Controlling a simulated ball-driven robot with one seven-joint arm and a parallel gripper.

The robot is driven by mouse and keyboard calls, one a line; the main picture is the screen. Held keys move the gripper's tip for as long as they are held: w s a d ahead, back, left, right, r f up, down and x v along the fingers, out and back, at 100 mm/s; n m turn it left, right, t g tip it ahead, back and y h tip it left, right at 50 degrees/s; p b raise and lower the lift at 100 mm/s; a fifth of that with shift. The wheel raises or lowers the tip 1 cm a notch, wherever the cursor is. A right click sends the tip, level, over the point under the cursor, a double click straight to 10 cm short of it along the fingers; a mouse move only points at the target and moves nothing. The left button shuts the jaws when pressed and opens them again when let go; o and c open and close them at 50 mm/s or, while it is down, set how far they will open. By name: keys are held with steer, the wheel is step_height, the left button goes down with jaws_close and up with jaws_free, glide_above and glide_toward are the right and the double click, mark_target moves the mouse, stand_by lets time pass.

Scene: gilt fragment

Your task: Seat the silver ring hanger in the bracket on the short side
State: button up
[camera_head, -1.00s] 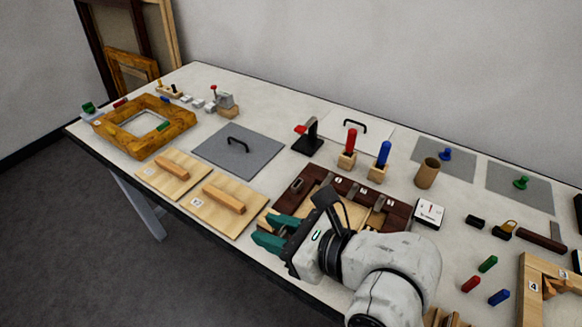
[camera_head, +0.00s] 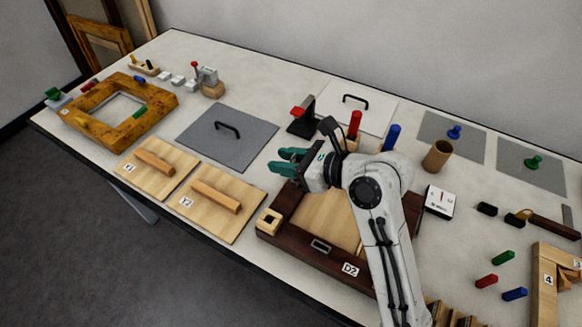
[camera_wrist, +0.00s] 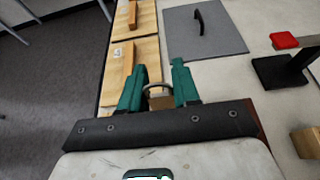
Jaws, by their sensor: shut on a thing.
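The silver ring hanger (camera_wrist: 157,87) shows in the wrist view as a small metal arc between the teal fingers of my gripper (camera_wrist: 157,88). My gripper is shut on it; its lower part is partly hidden. In the head view my gripper (camera_head: 282,162) is above the table, left of the dark frame D2 (camera_head: 290,250), beside the grey mat; the ring cannot be made out there. A silver bracket (camera_head: 321,246) sits on the near rail of the dark frame, apart from my gripper. My arm covers much of the frame's right part.
A pale block with a square hole (camera_head: 269,222) stands at the frame's left corner. Wooden boards with handles (camera_head: 217,197) and a grey mat (camera_head: 228,140) lie left. Red (camera_head: 355,125) and blue (camera_head: 392,137) pegs and a black stand (camera_head: 302,120) are behind my gripper.

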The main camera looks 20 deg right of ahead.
steer(key=f, duration=0.1)
steer(key=w+d+f, duration=0.2)
steer(key=shift+f, duration=0.35)
steer(key=shift+d+f, duration=0.1)
steer(key=shift+f, duration=1.45)
steer(key=shift+f, duration=0.1)
steer(key=o, duration=1)
steer(key=shift+o, duration=0.2)
steer(key=v, duration=1.2)
steer(key=shift+w, duration=0.1)
